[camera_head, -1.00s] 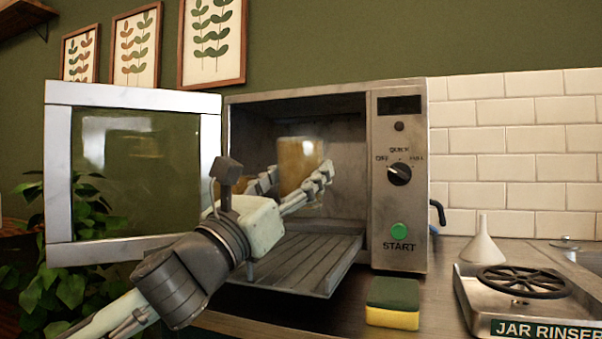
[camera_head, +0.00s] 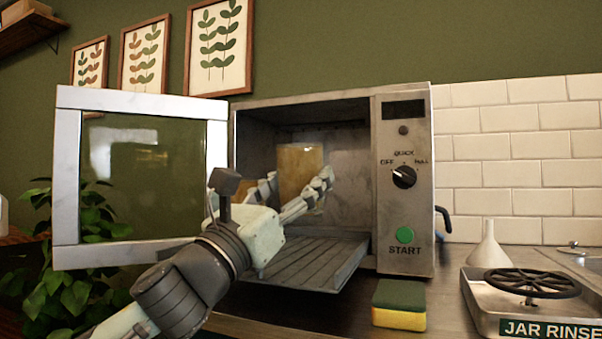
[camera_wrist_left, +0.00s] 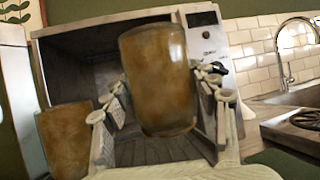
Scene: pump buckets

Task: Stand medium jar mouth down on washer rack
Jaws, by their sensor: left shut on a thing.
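A cloudy amber jar (camera_head: 300,170) is held by my left gripper (camera_head: 297,188) in front of the open washer cavity. In the left wrist view the jar (camera_wrist_left: 158,75) fills the space between the two fingers of the gripper (camera_wrist_left: 160,98), which are shut on its sides. It looks close to upright with a slight tilt; I cannot tell which end is the mouth. The ribbed rack (camera_head: 312,266) slopes out of the washer (camera_head: 404,130), below and apart from the jar. My right gripper is not in view.
The washer door (camera_head: 75,180) stands open at left, close beside my arm. A green and yellow sponge (camera_head: 399,304) lies right of the rack. A jar rinser (camera_head: 500,310) and a white funnel (camera_head: 487,245) are at right on the counter.

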